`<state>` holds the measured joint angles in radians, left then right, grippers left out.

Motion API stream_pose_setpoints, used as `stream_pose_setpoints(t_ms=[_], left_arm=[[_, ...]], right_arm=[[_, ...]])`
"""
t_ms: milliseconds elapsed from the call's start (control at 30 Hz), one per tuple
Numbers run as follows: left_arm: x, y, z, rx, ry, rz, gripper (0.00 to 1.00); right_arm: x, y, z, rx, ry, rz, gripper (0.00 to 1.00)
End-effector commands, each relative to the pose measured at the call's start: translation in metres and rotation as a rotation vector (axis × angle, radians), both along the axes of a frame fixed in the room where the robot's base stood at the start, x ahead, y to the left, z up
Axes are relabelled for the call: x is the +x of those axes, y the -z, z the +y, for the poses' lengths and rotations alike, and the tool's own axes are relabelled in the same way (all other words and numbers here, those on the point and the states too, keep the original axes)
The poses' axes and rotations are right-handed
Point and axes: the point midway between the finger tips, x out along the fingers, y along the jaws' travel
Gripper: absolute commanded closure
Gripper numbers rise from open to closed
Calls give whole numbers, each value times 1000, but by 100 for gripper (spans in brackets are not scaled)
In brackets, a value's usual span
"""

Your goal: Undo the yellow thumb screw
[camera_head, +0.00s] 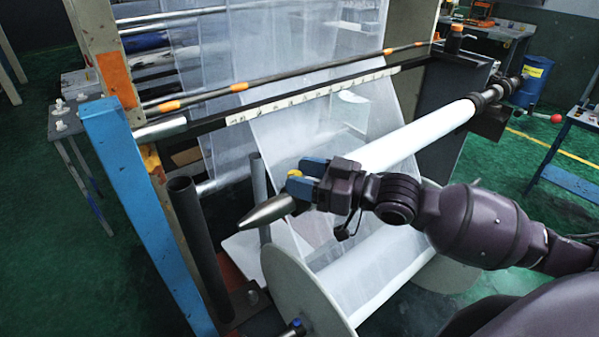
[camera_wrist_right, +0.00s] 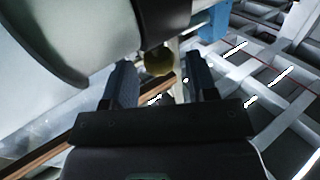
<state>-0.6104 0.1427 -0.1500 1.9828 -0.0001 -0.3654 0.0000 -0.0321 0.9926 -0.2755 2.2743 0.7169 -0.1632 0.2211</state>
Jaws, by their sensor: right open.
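The yellow thumb screw (camera_head: 294,173) sits on the near end of the metal shaft with the grey cone tip (camera_head: 268,210). In the right wrist view the screw's round, dull yellow head (camera_wrist_right: 158,61) lies between the fingertips, a little nearer the left one. My right gripper (camera_head: 304,177) is open, its blue fingers reaching toward the screw from the right. The wrist view shows its two dark fingers (camera_wrist_right: 160,78) apart, with a gap on each side of the head. I cannot tell whether either finger touches it. My left gripper is not in view.
A white film roll (camera_head: 418,134) runs behind my right gripper. A large flanged roll (camera_head: 290,290) is below. A blue frame post (camera_head: 143,205) and a dark upright tube (camera_head: 198,235) stand at the left. Green floor is open at far left.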

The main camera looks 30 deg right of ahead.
Motion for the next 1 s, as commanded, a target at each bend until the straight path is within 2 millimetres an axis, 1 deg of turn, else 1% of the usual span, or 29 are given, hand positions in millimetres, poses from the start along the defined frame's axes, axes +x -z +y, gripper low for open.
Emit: stream_pose_setpoints(t_ms=[167, 467, 700, 767, 800, 1000], left_arm=[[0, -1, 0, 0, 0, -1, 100], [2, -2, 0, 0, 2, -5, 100], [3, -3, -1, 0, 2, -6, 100], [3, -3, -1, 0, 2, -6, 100], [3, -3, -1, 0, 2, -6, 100], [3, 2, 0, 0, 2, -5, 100]], right_arm=[[7, -1, 6, 0, 0, -1, 48], [8, 0, 7, -1, -1, -1, 48], [8, 0, 6, 0, -1, 0, 84], [8, 0, 6, 0, -1, 0, 94], [8, 0, 6, -1, -1, -1, 95], [8, 1, 8, -3, -23, -4, 95]])
